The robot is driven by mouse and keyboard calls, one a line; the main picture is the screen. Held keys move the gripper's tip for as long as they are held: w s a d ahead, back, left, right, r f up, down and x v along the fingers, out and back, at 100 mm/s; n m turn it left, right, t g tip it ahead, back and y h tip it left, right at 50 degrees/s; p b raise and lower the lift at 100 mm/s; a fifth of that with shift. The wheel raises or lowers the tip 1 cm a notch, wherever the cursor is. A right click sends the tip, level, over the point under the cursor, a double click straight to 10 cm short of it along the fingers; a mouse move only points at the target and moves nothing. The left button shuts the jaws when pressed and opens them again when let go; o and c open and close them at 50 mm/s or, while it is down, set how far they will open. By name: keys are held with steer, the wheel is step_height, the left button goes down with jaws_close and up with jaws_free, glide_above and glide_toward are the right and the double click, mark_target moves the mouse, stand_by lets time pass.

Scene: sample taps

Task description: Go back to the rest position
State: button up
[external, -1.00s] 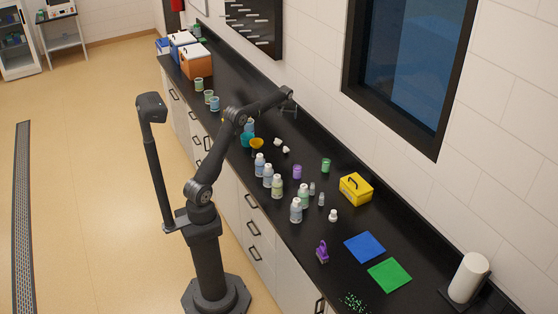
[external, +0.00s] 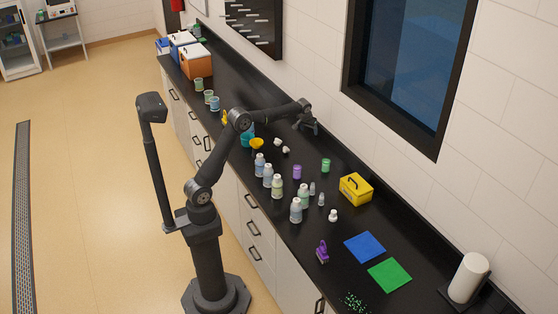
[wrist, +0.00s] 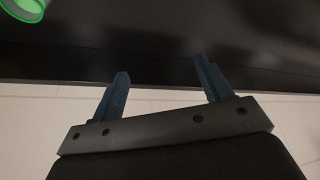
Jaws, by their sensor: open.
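My gripper (external: 309,127) is over the back part of the black counter, near the wall, with my arm stretched out across the counter. In the wrist view my gripper (wrist: 160,83) has its two blue-grey fingers spread apart, with nothing between them. It is open and empty. A green round container (wrist: 28,6) shows partly at the top left of the wrist view, apart from the fingers.
Several bottles (external: 278,187) stand on the counter (external: 340,285) in front of my arm. A yellow box (external: 355,188), a blue mat (external: 364,247) and a green mat (external: 390,274) lie to the right. Coolers (external: 195,62) stand at the far left end. The window wall (external: 500,130) is close behind my gripper.

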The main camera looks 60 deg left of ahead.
steer(key=s+d+m, duration=0.1)
steer(key=d+m, duration=0.1)
steer(key=d, duration=0.7)
steer(key=s+d+m+h, duration=0.1)
steer(key=d, duration=0.8)
steer(key=shift+s+f+m, duration=0.15)
steer(key=shift+s+m, duration=0.2)
steer(key=shift+m, duration=0.05)
